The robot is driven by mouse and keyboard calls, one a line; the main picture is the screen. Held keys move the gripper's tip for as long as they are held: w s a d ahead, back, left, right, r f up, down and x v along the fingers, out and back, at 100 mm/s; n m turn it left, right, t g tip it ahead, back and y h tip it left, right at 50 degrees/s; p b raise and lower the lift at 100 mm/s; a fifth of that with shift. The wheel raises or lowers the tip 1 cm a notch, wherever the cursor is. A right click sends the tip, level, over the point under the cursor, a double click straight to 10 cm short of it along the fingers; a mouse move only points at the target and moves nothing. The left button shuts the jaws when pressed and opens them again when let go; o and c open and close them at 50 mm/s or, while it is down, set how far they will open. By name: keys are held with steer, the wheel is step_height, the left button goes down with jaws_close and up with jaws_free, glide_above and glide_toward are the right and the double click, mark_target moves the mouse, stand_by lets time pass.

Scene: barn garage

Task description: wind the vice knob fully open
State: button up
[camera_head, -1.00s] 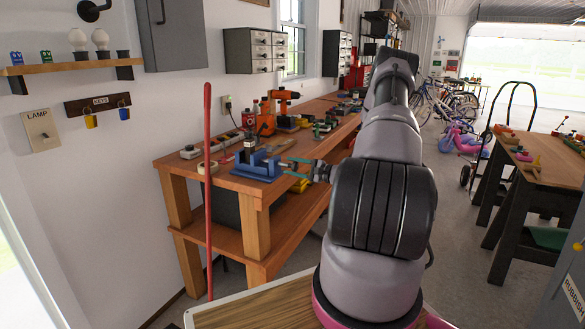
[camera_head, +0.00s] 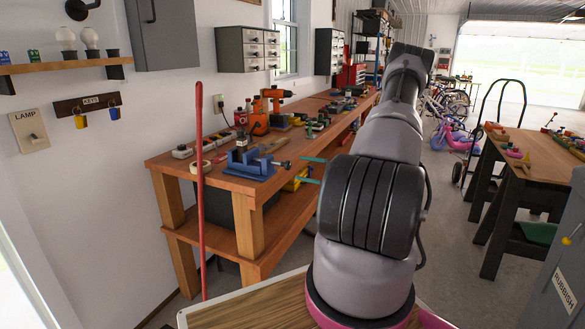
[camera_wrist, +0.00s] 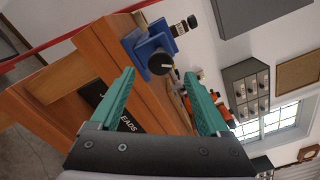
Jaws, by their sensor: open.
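The blue vice (camera_head: 250,166) stands on the near end of the wooden workbench (camera_head: 215,176). Its dark knob (camera_head: 283,164) sticks out to the right, over the bench's front edge. In the wrist view the vice (camera_wrist: 142,47) is tilted and the round black knob (camera_wrist: 160,63) faces me. My gripper (camera_head: 310,170) has green fingers and is open and empty, a short way right of the knob and apart from it. In the wrist view my gripper (camera_wrist: 160,76) has one finger to each side of the knob's line. My arm hides the gripper's body in the head view.
A red pole (camera_head: 201,190) stands upright before the bench's near end. A tape roll (camera_head: 201,168), bottles and an orange drill (camera_head: 274,98) stand on the bench. A second table (camera_head: 535,178) stands at right.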

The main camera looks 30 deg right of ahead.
steer(key=shift+v, duration=1.45)
steer(key=s+a+r+n+g, duration=0.4)
steer(key=a+r+g, duration=0.2)
steer(key=a+r, duration=0.35)
steer(key=s+a+r+n+g, duration=0.3)
steer(key=a+r+n+g, duration=0.2)
steer(key=a+r, duration=0.45)
steer(key=s+a+r+n+t+h, duration=0.1)
steer(key=s+a+r+t+h, duration=0.1)
steer(key=s+r, duration=0.5)
steer(key=s+a+r+n+t+h, duration=0.2)
steer(key=s+a+r+h, duration=0.2)
steer(key=s, duration=0.9)
step_height(320, 180, up, 4)
steer(key=h, duration=0.3)
steer(key=shift+s+a+n, duration=0.2)
steer(key=shift+a+n, duration=0.1)
